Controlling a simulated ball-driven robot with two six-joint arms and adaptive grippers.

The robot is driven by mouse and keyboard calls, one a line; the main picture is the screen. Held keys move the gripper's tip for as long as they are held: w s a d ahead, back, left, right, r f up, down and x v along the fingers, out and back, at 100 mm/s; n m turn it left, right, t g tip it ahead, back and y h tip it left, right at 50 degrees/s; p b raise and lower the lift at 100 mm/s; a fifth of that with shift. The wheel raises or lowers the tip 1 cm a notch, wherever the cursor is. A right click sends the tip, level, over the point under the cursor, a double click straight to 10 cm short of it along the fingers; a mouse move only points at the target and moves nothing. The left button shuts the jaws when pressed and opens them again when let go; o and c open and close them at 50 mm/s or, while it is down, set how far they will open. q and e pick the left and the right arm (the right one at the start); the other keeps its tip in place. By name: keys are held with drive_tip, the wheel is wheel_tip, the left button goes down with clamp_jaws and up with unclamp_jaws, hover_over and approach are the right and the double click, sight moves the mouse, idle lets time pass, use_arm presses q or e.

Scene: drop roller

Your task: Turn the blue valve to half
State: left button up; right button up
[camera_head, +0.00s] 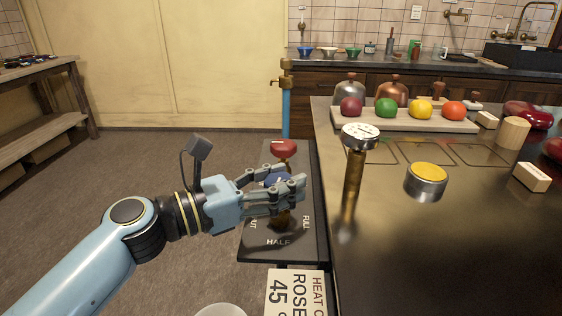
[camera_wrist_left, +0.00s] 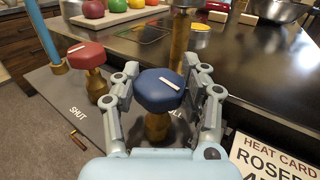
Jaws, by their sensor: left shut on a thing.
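The blue valve (camera_wrist_left: 158,92) is a blue knob on a brass stem, with a white mark on its top. In the head view the blue valve (camera_head: 277,180) is partly hidden behind my fingers. My left gripper (camera_head: 297,188) is shut on it, with one finger on each side of the knob in the wrist view (camera_wrist_left: 167,78). The dark base plate (camera_head: 255,248) carries the words HALF and FULL, and a partly covered SHUT. The white mark slants toward the lower right in the wrist view; I cannot tell which word it points at. My right gripper is not in view.
A red valve (camera_head: 284,148) stands on the same plate behind the blue one. A brass post with a gauge (camera_head: 360,135) rises close to the right, beside the dark counter (camera_head: 400,270). A heat card (camera_head: 295,292) lies in front. A blue pipe (camera_head: 286,112) stands behind.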

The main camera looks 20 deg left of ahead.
use_arm(q)
drive_tip(key=shift+n+t+y+p, duration=0.75)
drive_tip(key=shift+n+t+y, duration=0.3)
drive_tip(key=shift+y, duration=0.35)
drive_tip(key=o, duration=1.2)
drive_tip(key=v, duration=1.2)
drive_tip(key=shift+s, duration=0.1)
